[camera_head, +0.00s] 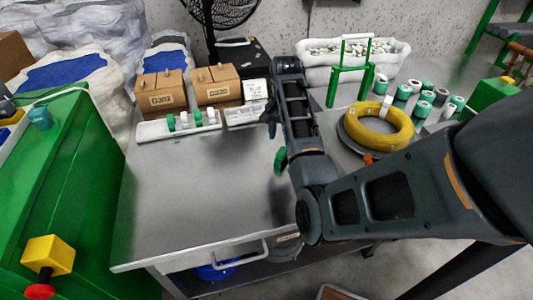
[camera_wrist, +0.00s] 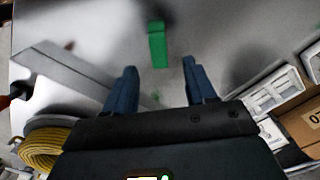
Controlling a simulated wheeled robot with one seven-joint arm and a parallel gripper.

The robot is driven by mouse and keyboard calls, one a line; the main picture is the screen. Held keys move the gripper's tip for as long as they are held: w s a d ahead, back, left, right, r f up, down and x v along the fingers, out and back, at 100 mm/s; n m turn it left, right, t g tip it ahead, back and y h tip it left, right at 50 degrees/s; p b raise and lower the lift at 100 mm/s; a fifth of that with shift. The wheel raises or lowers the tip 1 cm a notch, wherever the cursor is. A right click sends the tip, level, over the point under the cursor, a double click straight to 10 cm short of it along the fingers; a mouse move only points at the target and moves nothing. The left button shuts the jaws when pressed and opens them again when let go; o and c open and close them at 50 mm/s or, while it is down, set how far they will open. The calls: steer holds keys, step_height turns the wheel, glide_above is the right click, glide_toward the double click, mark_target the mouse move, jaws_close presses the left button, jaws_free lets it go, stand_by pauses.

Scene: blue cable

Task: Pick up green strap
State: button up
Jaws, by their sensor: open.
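The green strap (camera_wrist: 157,46) is a small bright green piece on the grey metal tabletop. In the wrist view it lies ahead of the fingertips, in line with the gap between them. In the head view a green piece (camera_head: 280,160) shows at the left edge of my arm, which partly hides it; it looks like the same strap. My gripper (camera_wrist: 160,72) is open, its two dark blue fingers apart with nothing between them. In the head view my arm hides most of the gripper.
Cardboard boxes (camera_head: 162,92) and a white tray (camera_head: 178,126) with green and white pieces stand at the table's back. A yellow cable coil (camera_head: 379,127), green spools and a white bin (camera_head: 320,66) are on the right. The tabletop's left half (camera_head: 205,190) is clear.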

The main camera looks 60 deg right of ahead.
mark_target(282, 151)
steer(key=shift+s+f+m, duration=0.2)
steer(key=shift+f+m, duration=0.2)
steer(key=shift+f, duration=0.05)
steer(key=shift+w+f, duration=0.1)
steer(key=shift+f, duration=3.5)
steer(key=shift+c, duration=0.3)
jaws_close()
steer(key=shift+r, duration=0.1)
